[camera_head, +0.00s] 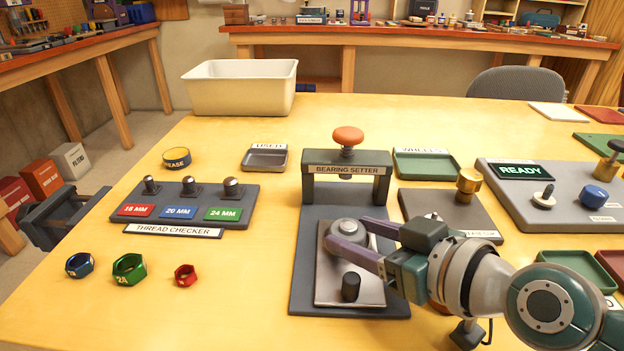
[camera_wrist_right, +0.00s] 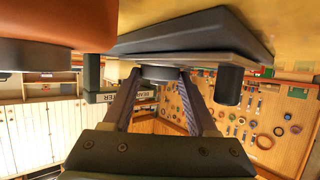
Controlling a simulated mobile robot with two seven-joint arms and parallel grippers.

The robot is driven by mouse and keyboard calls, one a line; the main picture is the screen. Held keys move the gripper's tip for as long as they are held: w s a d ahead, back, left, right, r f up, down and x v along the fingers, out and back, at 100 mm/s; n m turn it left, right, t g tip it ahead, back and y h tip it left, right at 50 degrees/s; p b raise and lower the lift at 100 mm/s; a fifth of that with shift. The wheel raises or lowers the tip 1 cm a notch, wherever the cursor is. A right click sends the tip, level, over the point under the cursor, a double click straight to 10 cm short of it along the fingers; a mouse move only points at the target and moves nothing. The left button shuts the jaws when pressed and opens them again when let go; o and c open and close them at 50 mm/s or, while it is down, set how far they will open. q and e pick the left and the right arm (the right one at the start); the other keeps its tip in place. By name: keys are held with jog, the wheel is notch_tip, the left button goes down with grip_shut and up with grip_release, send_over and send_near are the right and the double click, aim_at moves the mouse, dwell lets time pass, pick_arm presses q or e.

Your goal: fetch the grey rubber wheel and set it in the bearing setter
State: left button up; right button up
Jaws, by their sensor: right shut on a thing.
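My right gripper (camera_head: 360,242) reaches in from the right over the bearing setter (camera_head: 302,250). Its purple fingers are shut on the grey rubber wheel (camera_head: 346,232), one on each side. The wheel is at the light sliding plate of the setter, in front of the arch; I cannot tell whether it rests fully on it. In the right wrist view the wheel (camera_wrist_right: 160,74) shows between the fingertips, close against the plate (camera_wrist_right: 200,58). A black knob (camera_head: 351,288) stands at the plate's front. The setter's arch has an orange knob (camera_head: 348,136) on top. My left gripper is not in view.
The green wheels tray (camera_head: 427,163) behind right is empty, as is the grey used tray (camera_head: 264,160). The thread checker (camera_head: 190,205) and several coloured nuts (camera_head: 129,268) lie left. A grey fixture with a brass knob (camera_head: 468,182) stands close right of the setter.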

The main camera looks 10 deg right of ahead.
jog(key=o, duration=1.5)
jog(key=shift+o, duration=0.2)
notch_tip(320, 180, up, 6)
jog(key=p, duration=0.6)
jog(key=shift+r, duration=0.2)
jog(key=shift+f, duration=0.1)
